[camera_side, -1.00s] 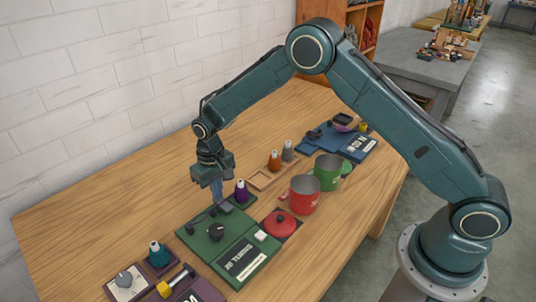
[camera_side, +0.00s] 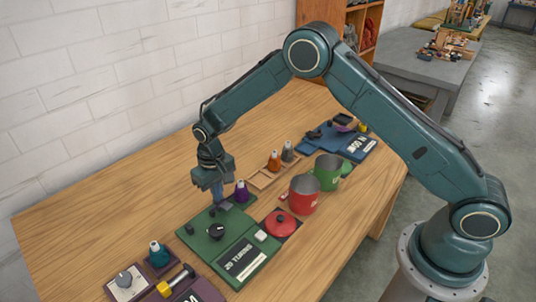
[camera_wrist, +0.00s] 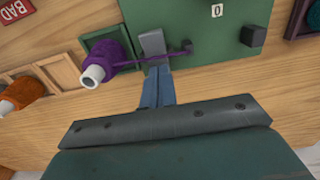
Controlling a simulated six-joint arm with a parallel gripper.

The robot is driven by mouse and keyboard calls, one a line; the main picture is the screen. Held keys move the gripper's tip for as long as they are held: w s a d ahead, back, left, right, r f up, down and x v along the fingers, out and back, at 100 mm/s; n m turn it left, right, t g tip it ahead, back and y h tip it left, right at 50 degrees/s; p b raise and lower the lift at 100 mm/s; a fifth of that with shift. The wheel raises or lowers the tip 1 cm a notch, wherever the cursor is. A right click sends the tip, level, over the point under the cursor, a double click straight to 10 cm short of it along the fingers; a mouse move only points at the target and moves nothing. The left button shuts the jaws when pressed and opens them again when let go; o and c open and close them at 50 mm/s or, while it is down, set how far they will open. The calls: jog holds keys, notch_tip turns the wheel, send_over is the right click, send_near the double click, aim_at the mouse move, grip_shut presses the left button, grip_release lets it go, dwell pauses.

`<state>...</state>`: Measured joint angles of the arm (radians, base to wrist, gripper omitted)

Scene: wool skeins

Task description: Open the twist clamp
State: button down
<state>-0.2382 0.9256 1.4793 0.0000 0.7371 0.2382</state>
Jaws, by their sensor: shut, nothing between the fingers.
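The green board (camera_side: 250,250) lies on the table, with a black knob (camera_side: 216,231) on it. A grey block (camera_wrist: 152,42), which looks like the twist clamp, stands at the board's edge in the wrist view. A thin purple strand (camera_wrist: 172,53) runs past it from the purple cone (camera_wrist: 108,65) and ends at a small dark piece (camera_wrist: 187,45). My gripper (camera_wrist: 156,72) is shut and empty, its blue fingertips just beside the grey block; I cannot tell whether they touch. In the side view my gripper (camera_side: 218,196) points down behind the board, partly hiding that end.
A dark block (camera_wrist: 253,35) stands on the board. The side view shows a red pot (camera_side: 304,194), a red lid (camera_side: 281,223), a green pot (camera_side: 328,171) and an orange cone (camera_side: 273,161) to the right. A teal cone (camera_side: 158,254) stands at the left.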

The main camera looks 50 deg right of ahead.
jog(key=shift+r, duration=0.1)
notch_tip(320, 180, up, 7)
dwell(1.2)
jog(key=s+d+r+t, duration=0.1)
jog(key=s+d+r, duration=0.3)
jog(key=s+r, duration=0.45)
jog(key=s+d+r+t, duration=0.2)
jog(key=s+d+r, duration=0.3)
jog(key=r, duration=0.7)
jog(key=s+d+r+t, duration=0.1)
jog(key=s+d, duration=0.1)
jog(key=s, duration=0.8)
jog(key=s+d+r+t, duration=0.1)
jog(key=s, duration=1)
jog(key=shift+s+d+r+t, duration=0.2)
jog(key=shift+d+t, duration=0.1)
jog(key=shift+d, duration=0.1)
